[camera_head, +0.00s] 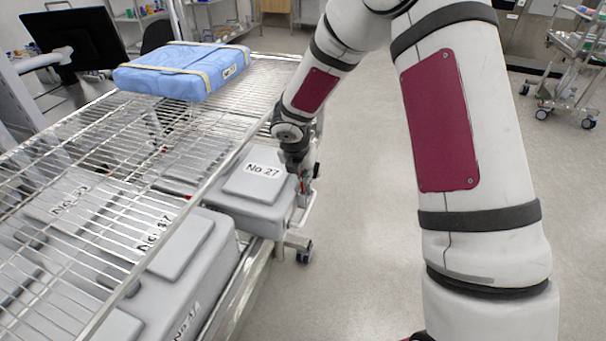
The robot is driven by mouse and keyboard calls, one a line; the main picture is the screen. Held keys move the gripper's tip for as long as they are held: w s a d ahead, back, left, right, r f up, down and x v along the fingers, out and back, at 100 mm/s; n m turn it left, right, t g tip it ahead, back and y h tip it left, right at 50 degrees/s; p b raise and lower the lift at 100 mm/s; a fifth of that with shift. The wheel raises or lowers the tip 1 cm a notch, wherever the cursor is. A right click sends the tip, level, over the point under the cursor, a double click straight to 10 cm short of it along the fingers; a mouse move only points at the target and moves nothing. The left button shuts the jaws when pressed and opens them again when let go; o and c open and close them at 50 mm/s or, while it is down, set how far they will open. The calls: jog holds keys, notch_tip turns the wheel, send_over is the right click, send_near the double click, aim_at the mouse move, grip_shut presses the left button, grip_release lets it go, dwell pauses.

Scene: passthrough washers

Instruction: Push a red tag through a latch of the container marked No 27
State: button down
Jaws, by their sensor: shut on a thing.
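The container marked No 27 (250,205) is a grey box with a raised lid. It sits at the right edge of the rack's lower level, partly under the wire shelf. My gripper (304,182) points down at the container's right end, close beside its latch side. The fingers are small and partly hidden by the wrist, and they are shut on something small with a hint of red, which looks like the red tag. The latch itself is hidden or too small to make out, so I cannot tell whether the tag touches it.
A wire shelf (150,128) spans above the containers, with a blue wrapped pack (180,72) on top. Another grey container marked No 47 (190,275) stands nearer on the left. Open floor (360,230) lies to the right. A wheeled cart (578,60) stands at the far right.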

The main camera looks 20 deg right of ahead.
jog(key=shift+f, duration=0.55)
jog(key=shift+s+f+b, duration=0.25)
jog(key=shift+f+b, duration=0.15)
jog(key=shift+f, duration=0.1)
dwell(0.4)
jog(key=c, duration=1.7)
grip_release()
jog(key=shift+f, duration=0.1)
jog(key=shift+w+r, duration=0.15)
jog(key=shift+r, duration=0.05)
jog(key=o, duration=0.6)
jog(key=shift+r, duration=0.1)
jog(key=shift+r+p, duration=1.2)
jog(key=shift+r, duration=2.3)
